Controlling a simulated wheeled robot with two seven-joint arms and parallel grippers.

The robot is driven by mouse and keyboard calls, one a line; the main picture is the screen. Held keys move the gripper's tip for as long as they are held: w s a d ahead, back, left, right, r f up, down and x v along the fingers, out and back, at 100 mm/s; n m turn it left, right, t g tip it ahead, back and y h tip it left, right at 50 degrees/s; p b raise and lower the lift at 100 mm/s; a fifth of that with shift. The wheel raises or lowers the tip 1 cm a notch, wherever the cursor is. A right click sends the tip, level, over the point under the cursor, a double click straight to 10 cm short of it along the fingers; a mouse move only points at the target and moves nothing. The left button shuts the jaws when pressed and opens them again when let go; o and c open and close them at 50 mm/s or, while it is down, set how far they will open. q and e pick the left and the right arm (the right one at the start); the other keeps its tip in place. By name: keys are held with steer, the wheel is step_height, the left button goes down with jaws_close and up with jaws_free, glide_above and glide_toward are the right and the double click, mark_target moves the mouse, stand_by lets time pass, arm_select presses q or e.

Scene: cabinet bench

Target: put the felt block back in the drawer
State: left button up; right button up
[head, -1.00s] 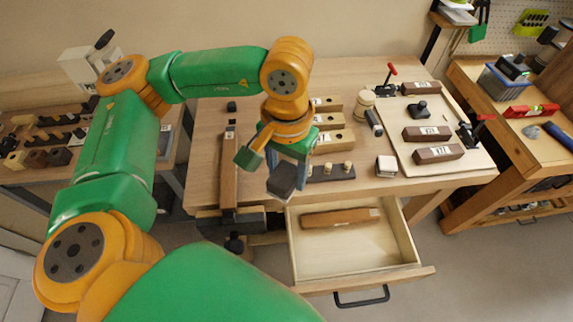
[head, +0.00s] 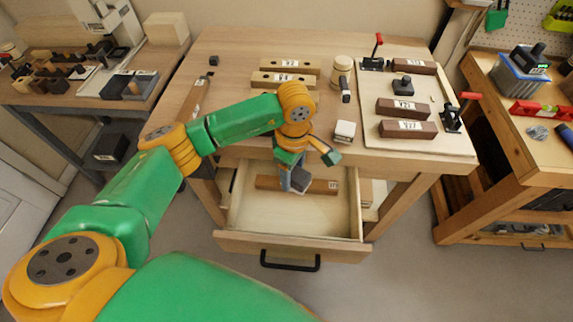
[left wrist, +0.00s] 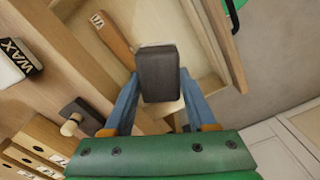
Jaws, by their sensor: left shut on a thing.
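The felt block, a dark grey block (head: 300,181), is held in my left gripper (head: 293,178), which is shut on it. The open drawer (head: 290,240) is pulled out from under the bench, and the block is over its inside, toward the back. In the left wrist view the block (left wrist: 158,72) sits between the blue fingers, with the pale drawer floor behind it. I cannot tell how high it is above the drawer floor. My right gripper is not in view.
A labelled wooden piece (head: 266,183) lies along the back of the drawer, partly hidden by my gripper. The drawer's front floor is clear. On the bench above stand a block marked WAX (left wrist: 12,58), a mallet (head: 343,75) and a board (head: 445,148) with dark blocks and clamps.

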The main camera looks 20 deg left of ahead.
arm_select(q)
steer(key=f+n+b, duration=0.1)
steer(key=f+b, duration=0.1)
steer(key=f, duration=0.3)
steer(key=f+n+b, duration=0.2)
steer(key=f+b, duration=0.1)
steer(key=f, duration=0.2)
steer(key=f+n+b, duration=0.2)
steer(key=f+b, duration=0.1)
steer(key=f, duration=0.3)
steer(key=shift+s, duration=0.2)
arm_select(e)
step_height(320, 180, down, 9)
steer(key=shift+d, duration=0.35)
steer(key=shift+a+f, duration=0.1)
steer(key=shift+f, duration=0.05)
arm_select(q)
steer(key=shift+f+b, duration=0.5)
steer(key=shift+b, duration=0.2)
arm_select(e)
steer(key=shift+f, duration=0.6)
arm_select(q)
steer(key=shift+f+b, duration=0.3)
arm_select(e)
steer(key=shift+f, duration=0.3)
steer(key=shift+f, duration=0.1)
